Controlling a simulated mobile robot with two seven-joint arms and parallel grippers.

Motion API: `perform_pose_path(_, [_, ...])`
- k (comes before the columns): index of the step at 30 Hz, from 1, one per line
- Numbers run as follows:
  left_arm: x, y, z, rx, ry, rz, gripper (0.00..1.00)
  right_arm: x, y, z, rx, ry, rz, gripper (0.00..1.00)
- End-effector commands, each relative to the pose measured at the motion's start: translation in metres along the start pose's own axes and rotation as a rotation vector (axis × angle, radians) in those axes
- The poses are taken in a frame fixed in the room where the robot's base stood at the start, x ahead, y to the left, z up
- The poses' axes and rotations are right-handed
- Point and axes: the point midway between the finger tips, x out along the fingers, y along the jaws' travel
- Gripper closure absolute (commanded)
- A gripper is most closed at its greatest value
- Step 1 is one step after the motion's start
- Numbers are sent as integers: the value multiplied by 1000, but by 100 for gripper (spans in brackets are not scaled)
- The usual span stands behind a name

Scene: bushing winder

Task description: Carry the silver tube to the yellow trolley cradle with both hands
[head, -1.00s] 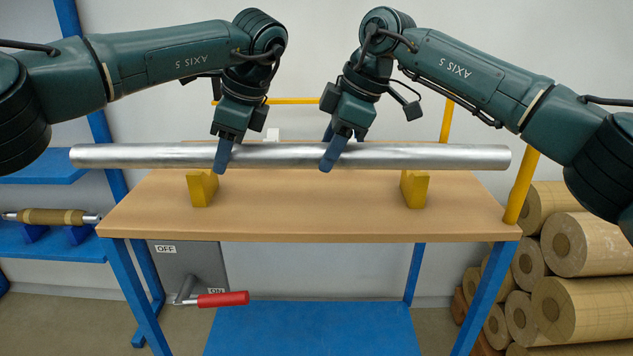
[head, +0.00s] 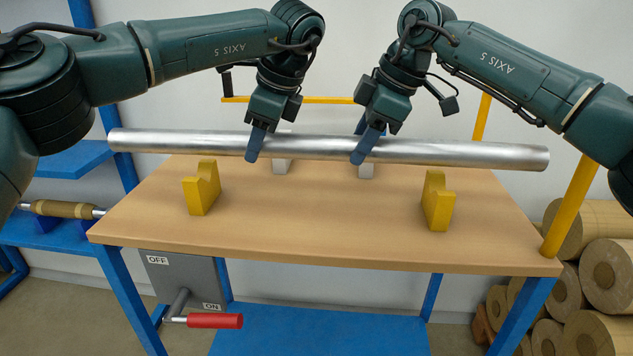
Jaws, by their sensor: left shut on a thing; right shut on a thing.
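The long silver tube (head: 460,153) is held roughly level, its right end slightly lower in the picture. My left gripper (head: 255,144) is shut on it left of its middle. My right gripper (head: 367,145) is shut on it right of its middle. The yellow cradle shows as two notched blocks on the wooden trolley top (head: 320,215): a left block (head: 203,190) and a right block (head: 437,202). In the picture the tube passes above and behind both blocks, apart from them. The far edge of the top is partly hidden by the tube.
Two pale blocks (head: 282,166) (head: 366,171) stand farther back on the trolley. A yellow rail (head: 565,212) rises at its right. Brown rolls (head: 605,275) are stacked at right. A blue rack (head: 60,238) holds a wrapped rod at left. A red-handled crank (head: 214,321) sits below.

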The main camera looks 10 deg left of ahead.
Motion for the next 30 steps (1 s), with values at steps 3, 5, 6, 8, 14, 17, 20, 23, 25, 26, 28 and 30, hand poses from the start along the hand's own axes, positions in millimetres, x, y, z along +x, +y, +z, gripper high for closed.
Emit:
perform_pose_path(3, [2,0,-1,-1,0,-1,100,2,0,1,0,2,3,100])
perform_pose_path(5, [5,1,-2,-1,0,-1,100,4,0,2,0,2,3,100])
perform_pose_path(6, [6,1,-2,-1,0,-1,100,5,-1,2,0,2,3,100])
perform_pose_path(8, [9,1,-3,-1,0,-1,100,8,-1,3,0,2,3,100])
perform_pose_path(14, [20,3,-8,-1,0,-1,100,20,-3,8,0,2,3,100])
perform_pose_path(17, [26,4,-11,-1,0,-1,100,26,-4,10,0,2,3,100])
perform_pose_path(20, [32,5,-13,-1,0,-1,100,32,-5,13,0,2,3,100])
perform_pose_path(23, [38,6,-16,-1,0,-1,100,37,-6,15,0,2,3,100])
perform_pose_path(25, [42,7,-17,-1,0,-1,100,41,-7,17,0,2,3,100])
perform_pose_path(26, [44,7,-18,-1,0,-1,100,43,-7,18,0,2,3,100])
perform_pose_path(28, [48,8,-20,-1,0,-1,100,47,-8,20,0,2,3,100])
perform_pose_path(30, [46,8,-19,0,0,0,56,45,-8,19,0,1,1,56])
